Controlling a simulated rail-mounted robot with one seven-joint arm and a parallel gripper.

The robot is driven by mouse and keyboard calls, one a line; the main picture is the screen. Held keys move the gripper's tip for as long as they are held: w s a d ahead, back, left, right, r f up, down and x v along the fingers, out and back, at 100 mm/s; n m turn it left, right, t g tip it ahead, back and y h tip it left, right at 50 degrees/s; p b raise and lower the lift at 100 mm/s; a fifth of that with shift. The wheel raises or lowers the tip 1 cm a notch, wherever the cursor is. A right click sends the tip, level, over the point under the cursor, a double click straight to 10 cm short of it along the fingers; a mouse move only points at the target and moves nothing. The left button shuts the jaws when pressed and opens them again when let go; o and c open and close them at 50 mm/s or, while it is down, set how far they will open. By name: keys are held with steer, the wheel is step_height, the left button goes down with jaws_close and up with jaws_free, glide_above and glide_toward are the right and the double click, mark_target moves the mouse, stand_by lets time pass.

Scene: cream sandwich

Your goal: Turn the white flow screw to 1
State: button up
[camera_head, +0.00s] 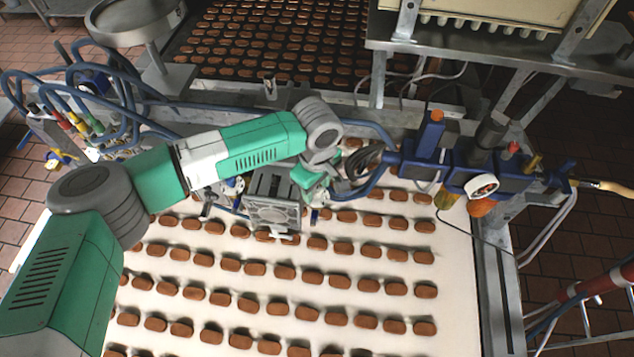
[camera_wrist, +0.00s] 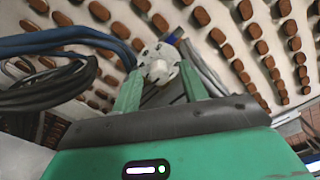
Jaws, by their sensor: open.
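The white flow screw (camera_wrist: 158,69) shows in the wrist view as a pale, lobed knob with its face towards the camera. My gripper (camera_wrist: 159,74) has its two green fingers apart, one on each side of the screw. A gap seems to show between the fingers and the screw, but contact cannot be told for sure. No number or scale marks are readable. In the head view, my gripper (camera_head: 317,182) is low beside the grey metal depositor block (camera_head: 273,212). The arm hides the screw there.
Blue hoses (camera_head: 375,180) run close to the right of my gripper, and dark hoses (camera_wrist: 50,85) show in the wrist view. A blue manifold with a gauge (camera_head: 482,186) stands at the right. Rows of brown biscuits lie on the white belt (camera_head: 455,275) below.

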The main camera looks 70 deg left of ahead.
jaws_close()
stand_by(0.3)
steer(key=n+b, duration=0.1)
steer(key=n, duration=0.7)
steer(key=shift+n+b, duration=0.3)
steer(key=n, duration=0.4)
steer(key=shift+n, duration=2.5)
